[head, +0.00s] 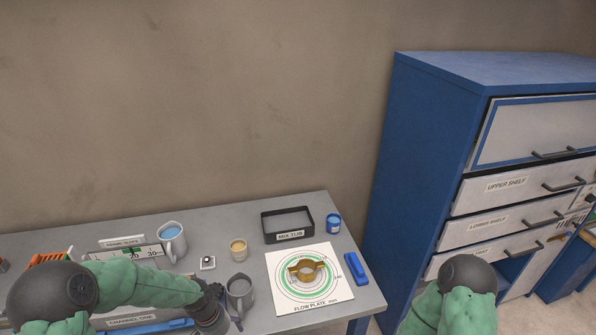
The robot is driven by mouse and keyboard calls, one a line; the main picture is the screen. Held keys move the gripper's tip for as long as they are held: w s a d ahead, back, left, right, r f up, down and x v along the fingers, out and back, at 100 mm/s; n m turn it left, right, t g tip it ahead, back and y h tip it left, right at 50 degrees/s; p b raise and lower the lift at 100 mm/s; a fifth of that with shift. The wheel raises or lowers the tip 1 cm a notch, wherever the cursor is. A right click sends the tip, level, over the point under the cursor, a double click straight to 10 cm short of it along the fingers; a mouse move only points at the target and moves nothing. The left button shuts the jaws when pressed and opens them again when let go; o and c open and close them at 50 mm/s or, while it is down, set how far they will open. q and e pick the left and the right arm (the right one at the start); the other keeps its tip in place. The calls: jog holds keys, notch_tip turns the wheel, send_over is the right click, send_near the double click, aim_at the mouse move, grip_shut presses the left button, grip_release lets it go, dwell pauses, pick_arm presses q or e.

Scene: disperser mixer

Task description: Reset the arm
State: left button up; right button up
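My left arm, in a green sleeve, reaches in from the left over the table's front. Its dark gripper (212,300) is beside a grey mug (240,292) near the table's front edge. I cannot tell whether the gripper touches the mug, and its fingers are too small and dark to read. My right arm shows only as a black joint and green sleeve at the bottom right, in front of the blue cabinet. Its gripper is out of view.
On the grey table (340,299) are a mug of blue liquid (172,241), a yellowish cup (238,249), a black MIX TUB tray (287,226), a blue jar (333,222), a flow plate (303,295) bearing a brass ring (306,269), and a blue tool (355,268). A blue cabinet (420,150) stands right.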

pick_arm(q)
jog(key=s+d+f+n+b, duration=0.2)
jog(key=s+d+f, duration=0.1)
jog(key=s+f, duration=0.2)
jog(key=s+d+f+n+h+b, duration=0.1)
jog(key=s+d+f+b, duration=0.2)
jog(key=f, duration=0.7)
jog(key=s+d+f+n+h+b, duration=0.1)
jog(key=s+d+f+n+b, duration=0.1)
jog(key=s+f, duration=0.5)
jog(key=d+b, duration=0.1)
jog(key=d, duration=0.1)
jog(key=shift+d+f+n, duration=0.3)
jog(key=shift+f, duration=0.05)
jog(key=shift+s, duration=0.1)
